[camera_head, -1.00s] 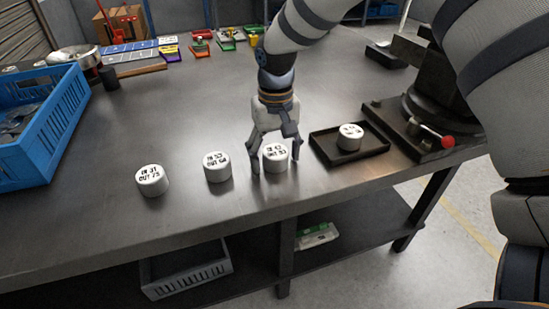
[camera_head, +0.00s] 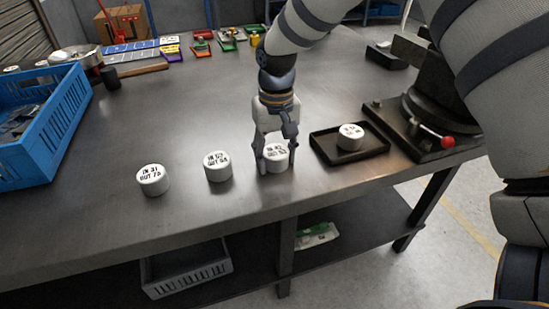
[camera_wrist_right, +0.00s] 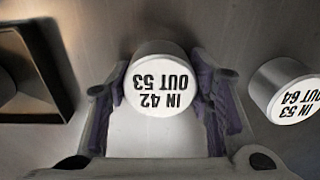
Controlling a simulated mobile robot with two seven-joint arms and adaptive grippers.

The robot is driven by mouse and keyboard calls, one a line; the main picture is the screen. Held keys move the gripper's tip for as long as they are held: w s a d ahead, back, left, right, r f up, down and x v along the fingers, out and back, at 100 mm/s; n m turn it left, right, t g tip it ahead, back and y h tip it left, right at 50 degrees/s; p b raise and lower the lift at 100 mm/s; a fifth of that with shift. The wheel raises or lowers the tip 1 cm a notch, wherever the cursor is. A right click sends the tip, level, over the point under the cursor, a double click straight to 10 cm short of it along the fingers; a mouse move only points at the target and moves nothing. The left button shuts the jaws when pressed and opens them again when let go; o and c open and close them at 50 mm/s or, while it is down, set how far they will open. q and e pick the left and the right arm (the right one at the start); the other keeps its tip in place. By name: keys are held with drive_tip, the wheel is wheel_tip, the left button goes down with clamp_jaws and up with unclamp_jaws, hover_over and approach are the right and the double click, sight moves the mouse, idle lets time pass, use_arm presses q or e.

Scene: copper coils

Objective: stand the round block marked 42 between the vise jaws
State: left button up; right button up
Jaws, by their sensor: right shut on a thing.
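The round white block marked IN 42 OUT 53 (camera_wrist_right: 160,88) shows in the right wrist view between the two fingers of my right gripper (camera_wrist_right: 168,95). The same block (camera_head: 277,157) stands on the bench in the head view, with its marked face up. My right gripper (camera_head: 277,163) reaches down over it and is shut on it, one finger on each side. The vise (camera_head: 428,110) stands at the right of the bench; its jaws are partly behind my arm. My left gripper is not in view.
Two more white blocks, marked 53 (camera_head: 218,167) and 31 (camera_head: 152,180), stand left of the gripper. A dark tray (camera_head: 377,149) holding another white block (camera_head: 350,137) lies between gripper and vise. A blue crate (camera_head: 65,125) stands at left. The bench middle is clear.

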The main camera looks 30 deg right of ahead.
sight(276, 151)
drive_tip(key=shift+r+p, duration=0.55)
drive_tip(key=shift+r, duration=2.05)
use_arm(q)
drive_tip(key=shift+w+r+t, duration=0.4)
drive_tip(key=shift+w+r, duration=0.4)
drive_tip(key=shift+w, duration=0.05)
use_arm(e)
drive_tip(key=shift+f, duration=0.1)
